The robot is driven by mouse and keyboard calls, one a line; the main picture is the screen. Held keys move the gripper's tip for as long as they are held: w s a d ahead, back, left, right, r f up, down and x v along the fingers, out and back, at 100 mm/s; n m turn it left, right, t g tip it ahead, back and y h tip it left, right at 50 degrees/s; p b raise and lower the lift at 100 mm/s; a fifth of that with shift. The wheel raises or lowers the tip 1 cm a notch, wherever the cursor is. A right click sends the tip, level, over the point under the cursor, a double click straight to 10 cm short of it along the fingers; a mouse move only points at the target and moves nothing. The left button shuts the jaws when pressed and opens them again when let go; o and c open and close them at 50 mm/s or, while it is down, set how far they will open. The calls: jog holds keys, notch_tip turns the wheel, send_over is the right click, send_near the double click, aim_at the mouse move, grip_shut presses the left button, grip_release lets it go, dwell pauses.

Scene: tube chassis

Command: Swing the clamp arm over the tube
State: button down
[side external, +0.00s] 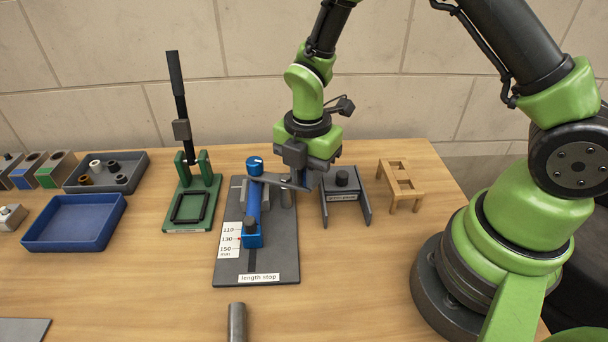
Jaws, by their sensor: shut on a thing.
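The length stop fixture (281,262) is a dark plate on the table with a printed scale at its left. A blue tube (253,205) lies along it, its near end at a blue stop block with a dark knob (250,232). The clamp arm (275,180) is a flat grey bar near the far end of the fixture. It spans from beside a grey post (288,196) toward the tube; whether it touches the tube is unclear. My gripper (297,178) is shut on the clamp arm; its fingertips are partly hidden.
A green press stand (190,223) with a tall black lever stands left. A dark fixture (345,196) and a wooden rack (401,185) stand right. A blue tray (75,222) and grey parts tray (130,167) lie far left. A metal cylinder (237,323) is in front.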

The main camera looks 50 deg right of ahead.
jog(key=shift+w+d+n, duration=0.2)
jog(key=shift+d+n, duration=0.15)
jog(key=shift+n, duration=0.75)
jog(key=shift+w+d+n, duration=0.2)
jog(key=shift+d+n, duration=0.1)
jog(key=shift+n, duration=0.8)
jog(key=c, duration=1.1)
grip_release()
notch_tip(320, 180, up, 10)
